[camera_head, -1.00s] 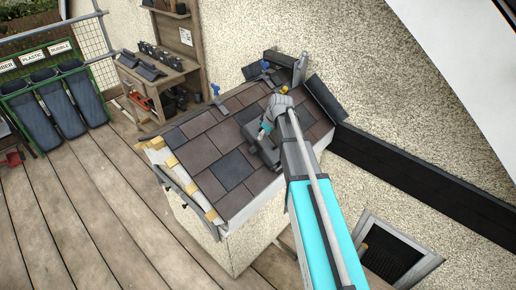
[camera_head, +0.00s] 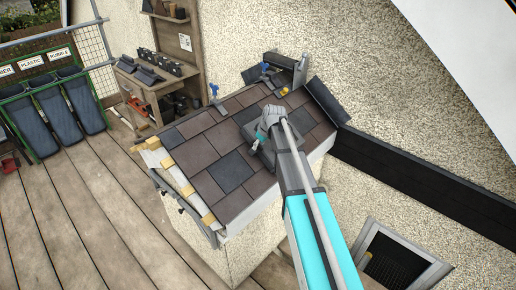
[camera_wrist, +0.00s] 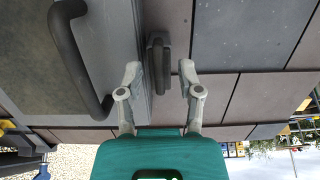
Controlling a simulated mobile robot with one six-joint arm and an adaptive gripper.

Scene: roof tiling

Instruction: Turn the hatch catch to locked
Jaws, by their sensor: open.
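The hatch (camera_wrist: 112,30) is a dark grey panel with a curved bar handle (camera_wrist: 68,62) at the left of the wrist view. The hatch catch (camera_wrist: 158,48) is a small dark grey lever beside the hatch's edge. My gripper (camera_wrist: 160,74) is open, with one fingertip on each side of the catch; whether either touches it I cannot tell. In the head view my gripper (camera_head: 263,134) is low over the hatch on the small tiled roof, and my arm hides the catch there.
Brown and grey tiles (camera_head: 206,155) cover the roof around the hatch. Blue-handled tools (camera_head: 213,93) and a small yellow item (camera_head: 283,91) lie along its upper edge. A wooden workbench (camera_head: 165,80) stands behind, and labelled bins (camera_head: 60,115) stand at left.

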